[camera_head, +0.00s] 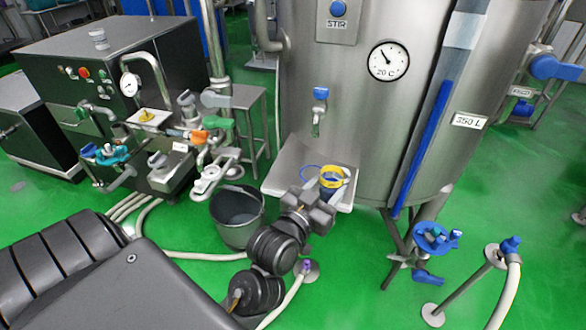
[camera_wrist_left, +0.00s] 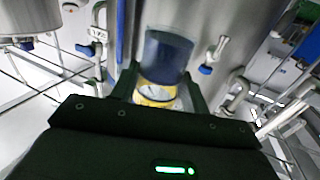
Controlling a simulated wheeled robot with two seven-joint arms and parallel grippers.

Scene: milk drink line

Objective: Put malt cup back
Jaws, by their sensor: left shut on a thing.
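The malt cup (camera_head: 332,179), a dark blue cup with a yellow band, is at the small metal shelf (camera_head: 284,169) on the front of the steel tank. My left gripper (camera_head: 322,203) is shut on it, coming from the near side and hiding its lower part. I cannot tell whether the cup touches the shelf. In the left wrist view the cup (camera_wrist_left: 168,52) shows its blue body and yellow band between the two dark fingers (camera_wrist_left: 160,84). A thin blue ring (camera_head: 311,173) lies on the shelf just left of the cup. My right gripper is not in view.
A tap with a blue handle (camera_head: 319,106) sticks out of the tank (camera_head: 335,80) above the shelf. A grey bucket (camera_head: 238,214) stands on the green floor left of my wrist. Pipes and valves (camera_head: 150,150) crowd the left; a blue valve (camera_head: 436,238) sits low right.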

